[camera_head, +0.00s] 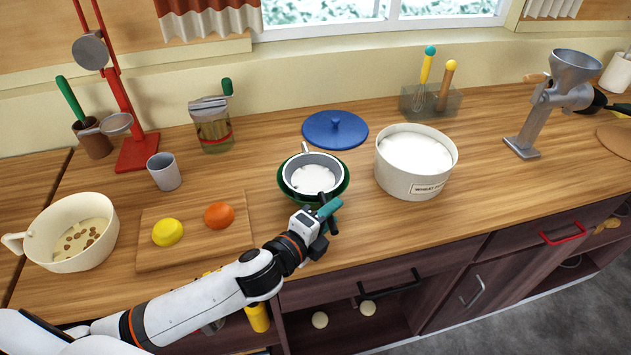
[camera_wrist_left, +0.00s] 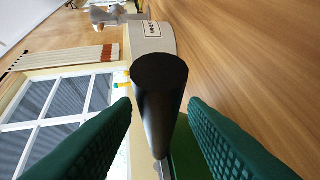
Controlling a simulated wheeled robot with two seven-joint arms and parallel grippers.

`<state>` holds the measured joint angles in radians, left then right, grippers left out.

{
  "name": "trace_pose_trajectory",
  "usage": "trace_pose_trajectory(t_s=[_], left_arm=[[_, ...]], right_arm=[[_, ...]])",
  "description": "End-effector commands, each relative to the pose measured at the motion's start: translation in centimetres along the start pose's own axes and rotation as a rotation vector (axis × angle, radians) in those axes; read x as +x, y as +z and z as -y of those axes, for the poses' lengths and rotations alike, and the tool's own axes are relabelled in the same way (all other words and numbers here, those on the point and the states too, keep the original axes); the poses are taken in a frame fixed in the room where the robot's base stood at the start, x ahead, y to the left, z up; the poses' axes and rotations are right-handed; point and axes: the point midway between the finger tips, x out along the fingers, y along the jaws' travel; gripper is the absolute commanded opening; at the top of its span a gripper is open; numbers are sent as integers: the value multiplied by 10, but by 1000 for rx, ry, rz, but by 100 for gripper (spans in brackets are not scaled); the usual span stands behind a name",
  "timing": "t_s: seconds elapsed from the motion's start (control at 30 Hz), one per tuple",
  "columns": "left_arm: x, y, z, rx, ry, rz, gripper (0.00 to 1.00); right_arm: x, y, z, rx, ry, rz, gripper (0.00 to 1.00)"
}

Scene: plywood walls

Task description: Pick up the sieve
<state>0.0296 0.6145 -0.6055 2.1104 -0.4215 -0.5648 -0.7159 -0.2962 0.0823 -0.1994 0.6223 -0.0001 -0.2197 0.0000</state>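The sieve (camera_head: 313,176) is a grey round bowl with white contents visible inside it. It rests in a dark green bowl (camera_head: 283,188) on the wooden counter. Its black handle points toward the counter's front edge and shows end-on in the left wrist view (camera_wrist_left: 160,85). My left gripper (camera_head: 328,209) is at the handle, at the near side of the bowl. In the left wrist view its green fingers (camera_wrist_left: 160,135) stand apart on both sides of the handle, with gaps visible. My right gripper is not in view.
A white flour tub (camera_head: 432,183) stands close to the right of the sieve. A blue lid (camera_head: 335,130) lies behind it. A cutting board (camera_head: 190,254) with a yellow and an orange item lies to the left. A metal grinder (camera_head: 540,110) stands farther right.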

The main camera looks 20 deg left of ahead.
Motion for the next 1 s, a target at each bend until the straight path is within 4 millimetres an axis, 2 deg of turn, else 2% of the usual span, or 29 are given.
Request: trace_pose_trajectory(t_s=[0.07,0.3,0.57,0.67,0.77,1.0], left_arm=[[0,0,0,0,0,0,38],[0,0,0,1,0,0,0],[-1,0,-1,2,1,0,0],[-1,-1,-7,3,4,0,0],[-4,-2,-21,5,6,0,0],[-12,-7,-70,4,8,0,0]], right_arm=[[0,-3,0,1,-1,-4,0],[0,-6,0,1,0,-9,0],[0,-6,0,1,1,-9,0],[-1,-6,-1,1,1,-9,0],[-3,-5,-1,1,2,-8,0],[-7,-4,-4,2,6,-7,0]])
